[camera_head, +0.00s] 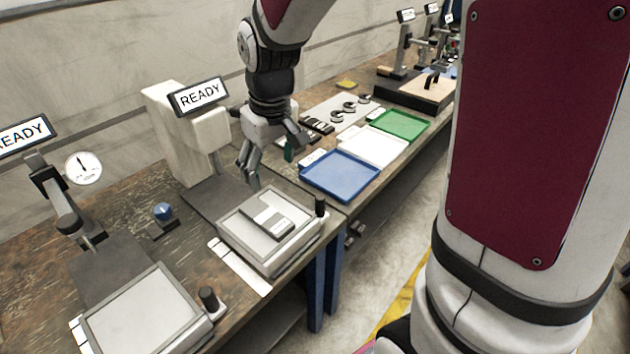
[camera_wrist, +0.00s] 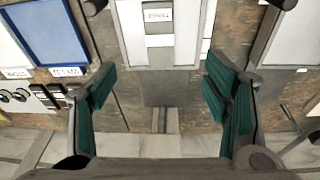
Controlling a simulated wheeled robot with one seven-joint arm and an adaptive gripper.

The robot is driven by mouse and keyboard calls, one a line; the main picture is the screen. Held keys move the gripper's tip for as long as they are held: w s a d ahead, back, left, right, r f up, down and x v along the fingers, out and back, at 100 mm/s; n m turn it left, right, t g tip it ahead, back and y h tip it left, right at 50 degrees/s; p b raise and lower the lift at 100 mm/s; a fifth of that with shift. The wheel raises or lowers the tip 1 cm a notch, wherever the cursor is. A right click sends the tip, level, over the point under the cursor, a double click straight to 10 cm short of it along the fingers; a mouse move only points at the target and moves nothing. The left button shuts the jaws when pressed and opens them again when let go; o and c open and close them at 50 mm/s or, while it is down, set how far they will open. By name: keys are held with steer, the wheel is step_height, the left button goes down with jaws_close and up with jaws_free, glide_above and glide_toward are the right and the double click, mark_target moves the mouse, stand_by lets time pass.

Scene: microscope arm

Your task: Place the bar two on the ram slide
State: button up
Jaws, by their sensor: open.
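A flat grey bar with a white label (camera_head: 267,221) lies on the pale square plate (camera_head: 262,250) of the station under the right READY sign. I take this bar for bar two and the plate for the ram slide, but the label is too small to read surely. The labelled bar also shows at the top middle of the wrist view (camera_wrist: 159,26), on the plate (camera_wrist: 131,20). My gripper (camera_head: 268,168) is open and empty, above and behind the plate, apart from the bar. In the wrist view its green-padded fingers (camera_wrist: 160,82) are spread wide with nothing between them.
A white press-like column (camera_head: 178,130) stands behind the plate. A black knob (camera_head: 320,205) rises at the plate's right corner. Blue (camera_head: 342,176), white (camera_head: 374,147) and green (camera_head: 400,125) trays lie to the right. A dial gauge (camera_head: 83,168) and a bare plate (camera_head: 140,318) stand left.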

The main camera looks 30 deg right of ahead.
steer(key=s+r+m+t, duration=0.1)
steer(key=s+r, duration=0.4)
steer(key=s, duration=0.5)
steer(key=s+r+m+t, duration=0.1)
steer(key=s+r, duration=0.4)
steer(key=s, duration=0.5)
steer(key=shift+s+a+r+m+t, duration=0.15)
steer(key=shift+s+r+m+t, duration=0.15)
steer(key=shift+m, duration=0.2)
